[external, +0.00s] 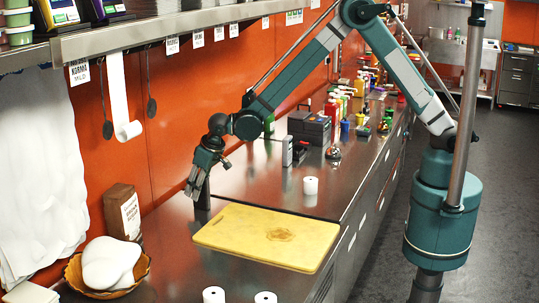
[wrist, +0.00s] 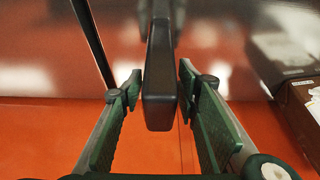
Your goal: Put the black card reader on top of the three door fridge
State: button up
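A slim black upright block, which looks like the card reader (wrist: 158,85), stands between my fingers in the wrist view. In the external view its dark edge (external: 204,200) shows by the fingertips, at the left end of the yellow cutting board. My gripper (external: 197,188) points down at the steel counter; it also shows in the wrist view (wrist: 160,88). Its fingers are open on either side of the block, with a visible gap on each side. I cannot tell which unit is the three door fridge.
The yellow cutting board (external: 270,236) lies just right of my gripper. White paper rolls (external: 310,186) stand around it. A brown box (external: 122,212) and a basket (external: 75,272) are at the left. Bottles and a dark machine (external: 309,127) stand farther back. A steel shelf (external: 150,32) runs above.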

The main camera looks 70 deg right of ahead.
aim_at(207, 177)
jog(key=shift+v, duration=5.4)
jog(key=shift+s, duration=0.1)
jog(key=shift+s+d+r, duration=0.15)
jog(key=shift+d+r, duration=0.25)
jog(key=s+d+r+t, duration=0.1)
jog(key=s+d+r, duration=0.75)
jog(key=d, duration=0.25)
jog(key=s+d+r, duration=0.8)
jog(key=d+r, duration=0.1)
jog(key=d, duration=0.2)
jog(key=s+d+t, duration=0.1)
jog(key=s+d, duration=0.6)
jog(key=s, duration=0.6)
jog(key=s+d, duration=0.7)
jog(key=s, duration=0.6)
jog(key=shift+f+t, duration=0.4)
jog(key=shift+f, duration=0.05)
